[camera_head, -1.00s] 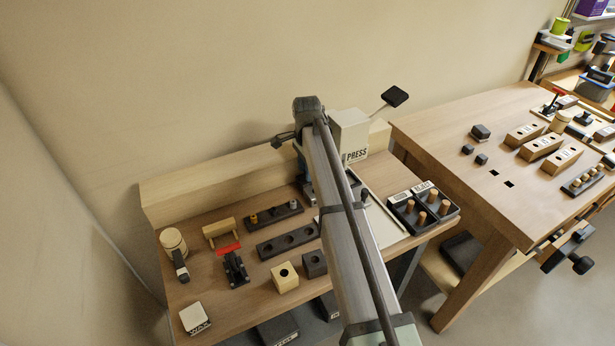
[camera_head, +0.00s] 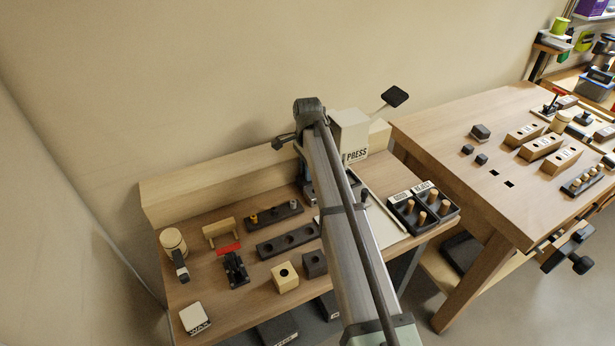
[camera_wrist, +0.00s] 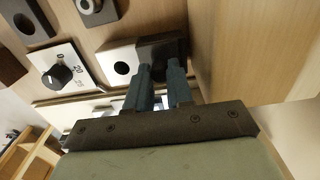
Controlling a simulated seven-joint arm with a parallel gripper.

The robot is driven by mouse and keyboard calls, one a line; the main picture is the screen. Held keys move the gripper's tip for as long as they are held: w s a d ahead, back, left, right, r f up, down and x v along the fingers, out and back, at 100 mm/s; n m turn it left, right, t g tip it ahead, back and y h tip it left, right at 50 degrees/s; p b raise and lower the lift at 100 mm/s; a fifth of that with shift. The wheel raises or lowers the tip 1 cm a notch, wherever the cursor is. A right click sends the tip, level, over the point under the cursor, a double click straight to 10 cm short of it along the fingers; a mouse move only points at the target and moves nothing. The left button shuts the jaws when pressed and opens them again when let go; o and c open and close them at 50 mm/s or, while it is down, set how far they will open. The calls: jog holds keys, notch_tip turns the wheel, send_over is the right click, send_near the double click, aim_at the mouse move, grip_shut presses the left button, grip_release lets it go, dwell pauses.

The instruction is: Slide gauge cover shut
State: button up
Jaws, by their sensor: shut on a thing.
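In the wrist view, my gripper (camera_wrist: 162,72) is shut on a dark block-like part, apparently the gauge cover (camera_wrist: 158,48). The exact contact is partly hidden by the fingers. In the head view my arm hides the gripper and most of the gauge area, beside the white press (camera_head: 350,135).
A white dial plate with a black knob (camera_wrist: 60,76) lies left of the opening in the wrist view. A wooden board (camera_wrist: 230,50) rises close on the right. In the head view, trays with pegs (camera_head: 424,208) and a holed dark block (camera_head: 288,240) flank my arm.

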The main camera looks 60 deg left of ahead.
jog(key=shift+d, duration=2.65)
jog(key=o, duration=0.7)
jog(key=shift+r, duration=0.1)
notch_tip(320, 180, up, 7)
